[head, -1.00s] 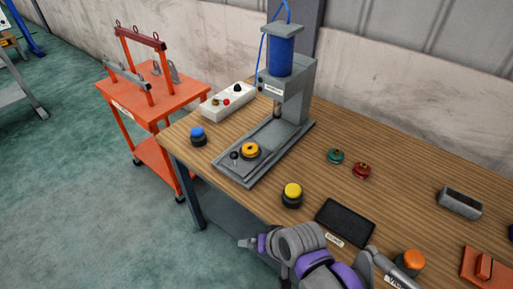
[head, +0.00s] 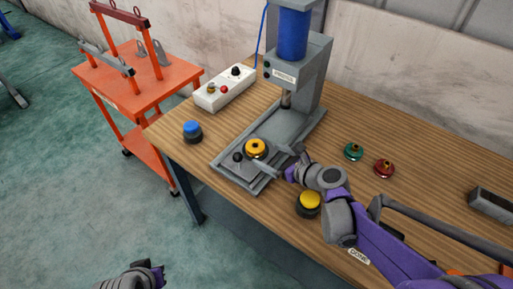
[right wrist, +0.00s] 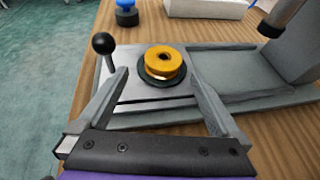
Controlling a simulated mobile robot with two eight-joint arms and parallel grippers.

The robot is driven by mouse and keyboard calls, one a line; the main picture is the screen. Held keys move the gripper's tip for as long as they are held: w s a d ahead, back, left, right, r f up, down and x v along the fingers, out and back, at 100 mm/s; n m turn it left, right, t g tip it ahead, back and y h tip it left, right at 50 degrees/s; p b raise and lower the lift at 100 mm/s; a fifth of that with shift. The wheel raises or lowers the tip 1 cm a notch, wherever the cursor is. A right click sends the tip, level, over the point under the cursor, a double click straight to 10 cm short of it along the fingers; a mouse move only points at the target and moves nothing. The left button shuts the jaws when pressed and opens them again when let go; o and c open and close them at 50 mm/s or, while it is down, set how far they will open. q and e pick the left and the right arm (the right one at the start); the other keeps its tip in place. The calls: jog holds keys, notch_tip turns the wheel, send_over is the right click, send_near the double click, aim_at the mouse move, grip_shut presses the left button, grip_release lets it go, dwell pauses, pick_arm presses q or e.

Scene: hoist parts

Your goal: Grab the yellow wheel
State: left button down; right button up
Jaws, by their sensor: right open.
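The yellow wheel (head: 255,147) sits on a dark round base on the grey plate of the press, beside a black ball knob (head: 238,158). My right gripper (head: 279,161) is open, with its fingers pointing at the wheel from the right. In the right wrist view the wheel (right wrist: 162,62) lies between and just beyond the fingertips (right wrist: 158,74), with nothing between the jaws. The fingers do not appear to touch it. My left gripper (head: 150,274) is at the bottom edge, partly cut off, and its jaws cannot be made out.
The grey press (head: 318,85) with a blue cylinder stands behind the wheel. A yellow-topped button (head: 309,202) is below my right arm. A blue-topped button (head: 193,130) and a white control box (head: 226,89) are to the left. Green (head: 353,151) and red (head: 384,168) wheels lie right.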

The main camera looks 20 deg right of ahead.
aim_at(257, 147)
jog(key=x, duration=0.6)
jog(key=shift+w+d, duration=0.15)
jog(key=shift+w, duration=0.1)
jog(key=shift+r, duration=0.1)
grip_shut()
